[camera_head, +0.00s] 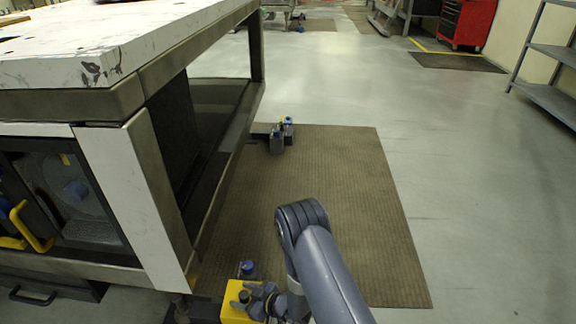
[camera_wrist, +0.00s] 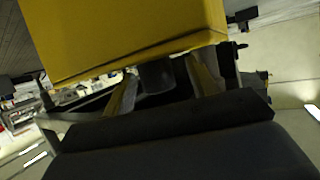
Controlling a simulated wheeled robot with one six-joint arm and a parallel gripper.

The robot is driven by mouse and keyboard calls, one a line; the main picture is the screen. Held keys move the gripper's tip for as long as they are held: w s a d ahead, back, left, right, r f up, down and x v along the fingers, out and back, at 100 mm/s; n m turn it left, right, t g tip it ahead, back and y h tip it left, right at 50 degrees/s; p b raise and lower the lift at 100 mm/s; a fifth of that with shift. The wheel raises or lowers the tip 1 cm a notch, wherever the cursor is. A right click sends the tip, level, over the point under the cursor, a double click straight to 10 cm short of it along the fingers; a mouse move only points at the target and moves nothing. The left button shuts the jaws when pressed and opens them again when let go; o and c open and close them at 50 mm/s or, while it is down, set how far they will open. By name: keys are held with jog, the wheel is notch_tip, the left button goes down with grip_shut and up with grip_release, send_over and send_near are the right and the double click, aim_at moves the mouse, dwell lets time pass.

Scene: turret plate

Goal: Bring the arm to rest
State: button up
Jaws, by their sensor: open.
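My arm shows in the head view, reaching from the bottom edge and bending down to my gripper (camera_head: 262,300) beside a yellow box (camera_head: 232,312) at the bottom. The box has a dark knob on top. In the wrist view the yellow box (camera_wrist: 125,35) fills the top. My gripper (camera_wrist: 158,88) is open, its two fingers apart with a short dark round part (camera_wrist: 157,76) of the box between them. I cannot tell whether the fingers touch it. Nothing is seen lifted.
A white-topped workbench (camera_head: 110,45) with a metal frame stands at left, close to the arm. A brown ribbed mat (camera_head: 330,190) lies on the floor. Small blue-capped items (camera_head: 277,143) sit by the bench's far end. Open grey floor (camera_head: 470,200) lies to the right.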

jog(key=shift+w+r, duration=0.1)
jog(key=shift+r, duration=0.55)
